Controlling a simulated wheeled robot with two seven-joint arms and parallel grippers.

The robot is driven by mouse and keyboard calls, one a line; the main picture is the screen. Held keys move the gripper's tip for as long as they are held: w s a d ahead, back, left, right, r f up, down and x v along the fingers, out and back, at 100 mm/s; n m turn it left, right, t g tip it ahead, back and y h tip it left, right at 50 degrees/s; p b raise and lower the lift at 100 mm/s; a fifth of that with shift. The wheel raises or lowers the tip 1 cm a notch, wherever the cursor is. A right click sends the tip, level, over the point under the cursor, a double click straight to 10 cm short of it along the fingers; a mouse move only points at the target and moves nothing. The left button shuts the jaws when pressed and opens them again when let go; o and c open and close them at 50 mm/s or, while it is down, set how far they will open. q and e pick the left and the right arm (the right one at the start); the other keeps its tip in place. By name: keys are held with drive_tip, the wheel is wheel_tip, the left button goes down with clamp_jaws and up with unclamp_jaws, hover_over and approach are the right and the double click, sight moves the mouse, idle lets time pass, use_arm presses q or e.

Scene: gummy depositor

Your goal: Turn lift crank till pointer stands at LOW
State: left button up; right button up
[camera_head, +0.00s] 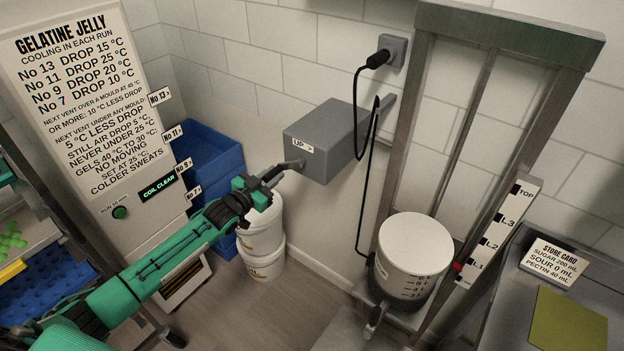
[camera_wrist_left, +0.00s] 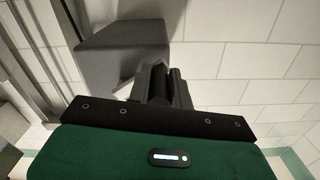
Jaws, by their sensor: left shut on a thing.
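The lift crank (camera_head: 290,165) sticks out from the left side of a grey box (camera_head: 325,140) marked "UP >". My left gripper (camera_head: 266,181) is shut on its handle. In the left wrist view, the fingers (camera_wrist_left: 163,85) close around a dark grip in front of the grey box (camera_wrist_left: 120,60). The scale plate (camera_head: 497,232) on the lift frame reads TOP, L3, L2 and L1 downward. The red pointer (camera_head: 457,267) stands at about L1. No LOW mark is readable. A white-lidded vessel (camera_head: 415,245) sits on the lift. My right gripper is out of view.
White buckets (camera_head: 262,265) stand below my left gripper, with blue crates (camera_head: 210,155) behind. A black cable (camera_head: 362,190) hangs beside the lift frame (camera_head: 402,120). A bench with a store card (camera_head: 552,262) is at right. The sign panel (camera_head: 75,60) is at left.

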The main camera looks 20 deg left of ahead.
use_arm(q)
drive_tip(key=shift+d+r, duration=0.1)
drive_tip(key=shift+d, duration=0.05)
drive_tip(key=shift+c, duration=0.2)
drive_tip(key=shift+s+d+f, duration=0.25)
drive_tip(key=shift+d+f, duration=0.1)
drive_tip(key=shift+d, duration=0.25)
drive_tip(key=shift+s+d+f, duration=0.2)
drive_tip(key=shift+d+f, duration=0.15)
drive_tip(key=shift+d, duration=0.25)
drive_tip(key=shift+o, duration=0.2)
drive_tip(key=shift+d+r, duration=0.15)
drive_tip(key=shift+s+d+f+p, duration=0.15)
drive_tip(key=shift+s+d+p, duration=0.15)
drive_tip(key=shift+d, duration=0.35)
drive_tip(key=shift+s+d+f+p, duration=0.1)
drive_tip(key=shift+s+d+p, duration=0.15)
drive_tip(key=shift+d, duration=0.35)
drive_tip(key=shift+c, duration=0.2)
drive_tip(key=shift+s+d+f, duration=0.15)
drive_tip(key=shift+d, duration=0.2)
drive_tip(key=d, duration=0.1)
drive_tip(key=s+d+p, duration=0.1)
drive_tip(key=d, duration=0.1)
drive_tip(key=shift+s+p, duration=0.1)
drive_tip(key=shift+p, duration=0.2)
